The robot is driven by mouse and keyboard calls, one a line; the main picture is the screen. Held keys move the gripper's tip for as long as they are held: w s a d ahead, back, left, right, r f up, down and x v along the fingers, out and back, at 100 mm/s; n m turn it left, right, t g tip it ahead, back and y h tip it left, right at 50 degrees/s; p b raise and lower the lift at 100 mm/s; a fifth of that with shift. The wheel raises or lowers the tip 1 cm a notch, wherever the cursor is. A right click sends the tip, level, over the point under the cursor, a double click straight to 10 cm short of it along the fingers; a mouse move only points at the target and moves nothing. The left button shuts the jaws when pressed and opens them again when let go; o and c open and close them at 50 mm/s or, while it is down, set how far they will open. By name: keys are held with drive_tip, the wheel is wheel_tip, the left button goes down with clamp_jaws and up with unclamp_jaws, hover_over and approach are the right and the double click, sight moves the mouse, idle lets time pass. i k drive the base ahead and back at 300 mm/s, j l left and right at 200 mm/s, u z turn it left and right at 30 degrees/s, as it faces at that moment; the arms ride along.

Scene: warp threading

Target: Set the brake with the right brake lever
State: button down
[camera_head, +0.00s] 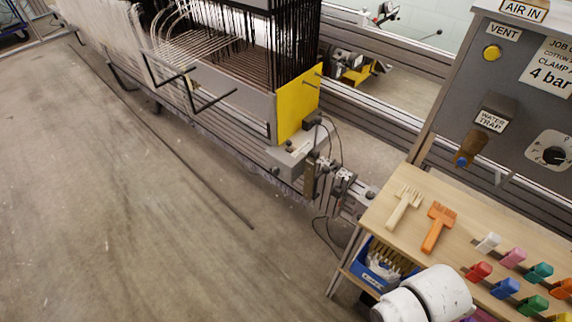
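The loom-like frame (240,88) stands at the upper middle with dark vertical threads and a yellow end plate (296,108). I cannot tell for sure which part is the right brake lever. Small upright metal parts (312,178) stand on the rail just below the yellow plate. At the back, beyond the rail, is a yellow and black mechanism (358,70) with a thin rod and dark knobs. My gripper is not in view; only white rounded parts, likely of my arm, show at the bottom right.
A wooden table (375,215) at the lower right holds two comb-like tools (438,227) and several coloured clips (510,257). A blue bin (378,265) sits below its top. A grey panel (470,75) with a valve and dial rises behind. The floor (110,220) at left is open.

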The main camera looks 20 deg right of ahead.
sight(325, 169)
drive_tip(key=i+j, duration=0.25)
drive_tip(key=i, duration=0.15)
drive_tip(key=i+j+u, duration=0.1)
drive_tip(key=i+j, duration=0.35)
drive_tip(key=i, duration=0.3)
